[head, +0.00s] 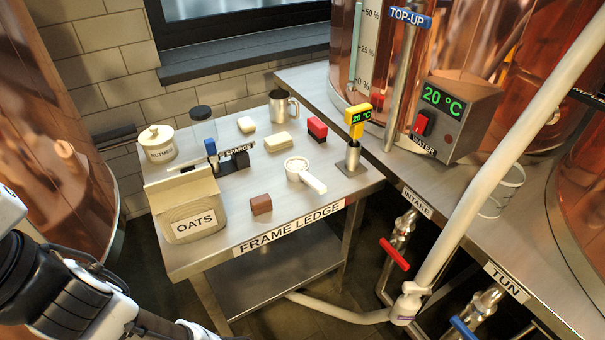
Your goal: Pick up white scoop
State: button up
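The white scoop (314,183) lies on the steel table marked FRAME LEDGE (221,250), right of the middle and near the front edge. Its round bowl is at the back left, and its handle points toward the front right edge. The bowl seems to hold something pale, too small to tell. My arm shows at the lower left, in front of the table and well apart from the scoop. My gripper's fingers do not show.
A brown block (261,204) lies left of the scoop, an OATS container (187,204) further left. Behind are a pale block (279,142) and red block (317,129). A yellow thermometer (357,116) stands in a metal holder (352,161) right of the scoop.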

aim_at(296, 168)
jog(key=z, duration=0.4)
jog(key=k+z, duration=0.1)
jog(key=z, duration=0.3)
jog(key=k+z, duration=0.1)
jog(key=z, duration=0.7)
jog(key=k+z, duration=0.15)
jog(key=z, duration=0.25)
jog(key=i+u, duration=0.1)
jog(key=u, duration=1.85)
jog(key=i+l+u, duration=0.15)
jog(key=l, duration=0.2)
jog(key=i+l+u, duration=0.15)
jog(key=l, duration=0.2)
jog(key=i+l+u, duration=0.15)
jog(key=l, duration=0.25)
jog(key=k, duration=0.05)
